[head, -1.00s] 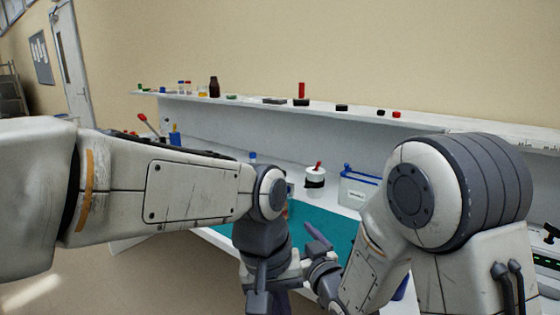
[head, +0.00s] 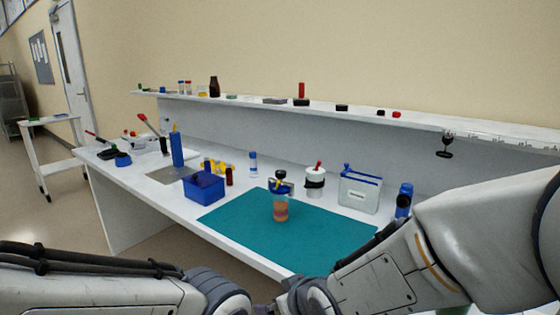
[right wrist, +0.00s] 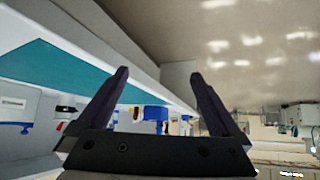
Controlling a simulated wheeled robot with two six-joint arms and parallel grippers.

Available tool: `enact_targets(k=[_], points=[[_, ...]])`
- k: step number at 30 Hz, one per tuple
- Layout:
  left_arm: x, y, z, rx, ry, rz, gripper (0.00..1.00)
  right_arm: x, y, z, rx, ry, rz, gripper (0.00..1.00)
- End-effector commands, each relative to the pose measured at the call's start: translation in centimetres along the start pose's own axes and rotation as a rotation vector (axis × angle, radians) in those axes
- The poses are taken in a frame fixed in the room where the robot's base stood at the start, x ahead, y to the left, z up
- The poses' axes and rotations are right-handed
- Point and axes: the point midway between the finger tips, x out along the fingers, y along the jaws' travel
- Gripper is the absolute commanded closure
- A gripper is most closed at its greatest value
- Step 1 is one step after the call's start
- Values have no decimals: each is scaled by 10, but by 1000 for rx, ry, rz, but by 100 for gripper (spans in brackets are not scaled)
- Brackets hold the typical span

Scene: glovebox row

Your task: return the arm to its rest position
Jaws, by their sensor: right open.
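My two arms enter low in the head view, the left along the bottom left edge and the right along the bottom right. My left gripper is out of the picture. In the right wrist view my right gripper (right wrist: 160,76) is open and empty, its two dark fingers spread apart. It is away from the bench surface, with the teal mat's edge and the floor behind it. The teal mat (head: 335,232) lies on the white bench, clear of both arms' links except near its front right corner in the picture.
Behind are a white pot (head: 315,185), a white caddy (head: 360,193) and a blue bottle (head: 404,200). A blue box (head: 204,188) stands left. A shelf (head: 430,122) holds several small items.

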Motion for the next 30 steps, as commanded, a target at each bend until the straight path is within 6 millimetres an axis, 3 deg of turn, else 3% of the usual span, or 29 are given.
enact_targets(k=[6, 16, 18, 30], points=[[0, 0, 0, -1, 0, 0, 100, -57, -35, 70, -43, -344, -65, 0], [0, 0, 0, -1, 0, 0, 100, -141, -56, 144, -109, -708, -128, 0], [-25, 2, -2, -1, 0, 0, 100, -158, -56, 127, -106, -713, -126, 0], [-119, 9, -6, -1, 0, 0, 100, -226, -56, 62, -104, -712, -125, 0]])
